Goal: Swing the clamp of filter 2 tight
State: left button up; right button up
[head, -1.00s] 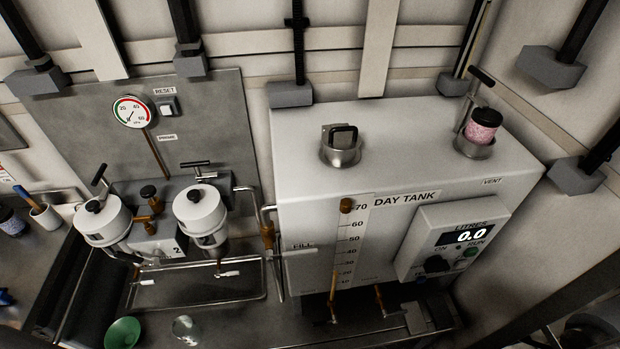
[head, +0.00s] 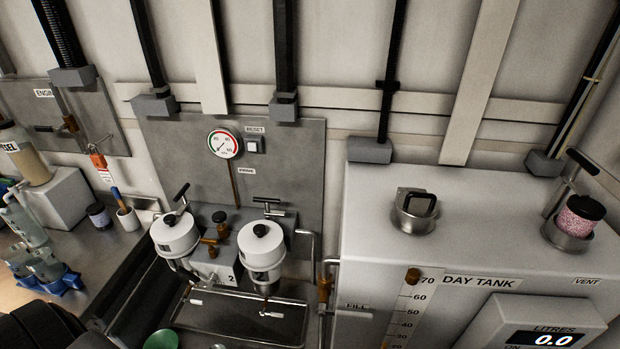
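Two white filter canisters stand side by side in front of a grey wall panel. The right-hand canister (head: 262,248) has a "2" marked on the block just left of it, so I take it as filter 2. Its black T-shaped clamp handle (head: 268,201) stands up behind the lid, with the bar lying roughly level. Whether the clamp is tight cannot be told. The left-hand canister (head: 175,236) has a similar handle (head: 181,193), tilted. No gripper shows; a dark ribbed part at the bottom left corner is probably my arm.
The day tank (head: 380,250) stands to the right, with a jar (head: 580,215) of pink granules on top. A brass valve (head: 209,238) sits between the canisters. A drip tray (head: 240,322) and green bowl (head: 161,340) are below. Bottles (head: 24,222) crowd the left bench.

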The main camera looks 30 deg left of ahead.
aim_at(267, 212)
jog(key=u, duration=2.1)
jog(key=k, duration=0.35)
jog(key=z, duration=1.05)
